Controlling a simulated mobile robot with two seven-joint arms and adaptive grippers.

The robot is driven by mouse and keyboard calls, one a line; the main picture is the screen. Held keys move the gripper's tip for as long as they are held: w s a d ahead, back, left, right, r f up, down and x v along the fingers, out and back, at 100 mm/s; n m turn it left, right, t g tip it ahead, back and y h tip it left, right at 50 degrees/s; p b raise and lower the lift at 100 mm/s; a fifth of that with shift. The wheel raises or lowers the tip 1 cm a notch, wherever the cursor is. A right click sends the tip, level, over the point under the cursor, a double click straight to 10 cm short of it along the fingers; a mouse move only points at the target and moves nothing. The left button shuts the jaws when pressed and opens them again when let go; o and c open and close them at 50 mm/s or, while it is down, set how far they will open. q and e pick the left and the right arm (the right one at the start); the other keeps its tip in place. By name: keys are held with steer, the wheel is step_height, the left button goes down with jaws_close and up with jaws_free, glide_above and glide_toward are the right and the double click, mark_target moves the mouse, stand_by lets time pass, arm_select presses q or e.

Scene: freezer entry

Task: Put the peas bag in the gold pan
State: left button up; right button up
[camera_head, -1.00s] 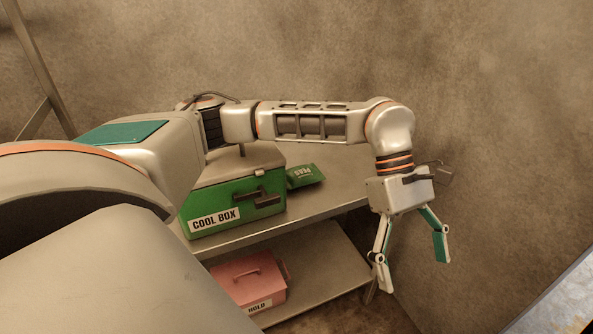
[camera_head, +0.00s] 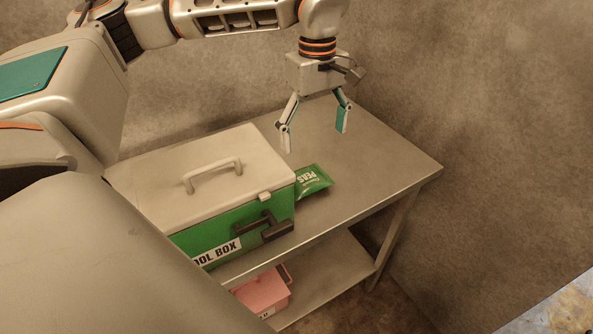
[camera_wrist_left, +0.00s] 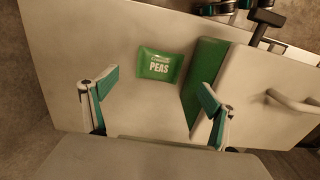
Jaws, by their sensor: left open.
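The green peas bag (camera_head: 313,180) lies on the metal table beside the right end of the cool box, partly hidden by it in the head view. In the left wrist view the whole peas bag (camera_wrist_left: 160,65) shows, between and beyond the open fingers. My left gripper (camera_head: 315,135) is open and empty, fingers pointing down, above the table and behind the bag in the picture. It also shows in the left wrist view (camera_wrist_left: 155,105). The gold pan is not in view. My right gripper is not in view.
The green cool box (camera_head: 215,230) with a pale lid and handle fills the table's left part. The metal table (camera_head: 385,170) is bare right of the bag. A pink box (camera_head: 263,292) sits on the lower shelf. A wall stands behind.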

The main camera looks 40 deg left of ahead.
mark_target(307, 176)
arm_select(q)
steer(key=f, duration=0.5)
steer(key=a+f, duration=0.1)
steer(key=f, duration=0.9)
steer(key=shift+w+a+b, duration=0.25)
steer(key=shift+a+b, duration=0.05)
steer(key=shift+b, duration=0.1)
steer(key=c, duration=1)
steer(key=shift+r, duration=0.15)
